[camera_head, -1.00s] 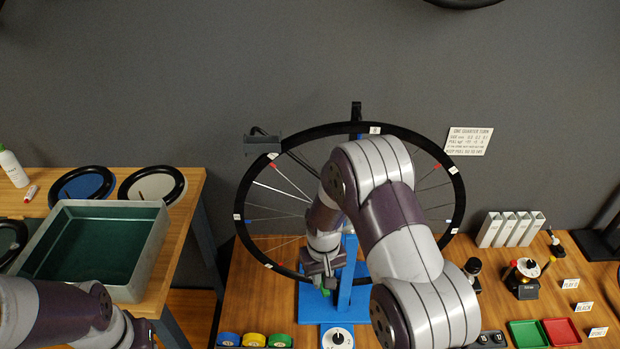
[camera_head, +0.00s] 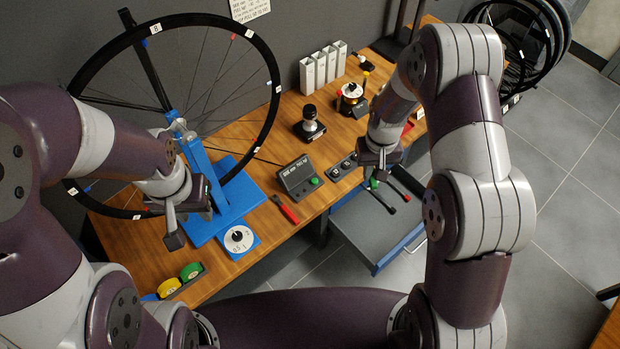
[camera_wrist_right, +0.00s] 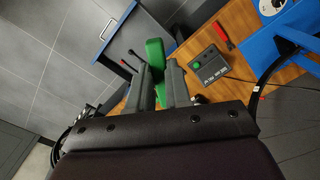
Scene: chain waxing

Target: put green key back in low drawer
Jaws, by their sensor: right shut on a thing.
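My right gripper (camera_head: 375,172) is shut on the green key (camera_head: 373,184), held above the open drawer (camera_head: 362,236) under the bench's front edge. In the right wrist view the green key (camera_wrist_right: 155,52) stands up between the two fingers (camera_wrist_right: 160,88), its lower part partly hidden by them. The drawer also shows in that view (camera_wrist_right: 118,27), beyond the key.
The blue stand (camera_head: 230,190) holds a wheel (camera_head: 276,90) at left. A red-handled tool (camera_head: 286,210), a box with a green button (camera_head: 299,178) and a white dial (camera_head: 239,238) are on the bench. The drawer's front part is clear. Open floor lies right.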

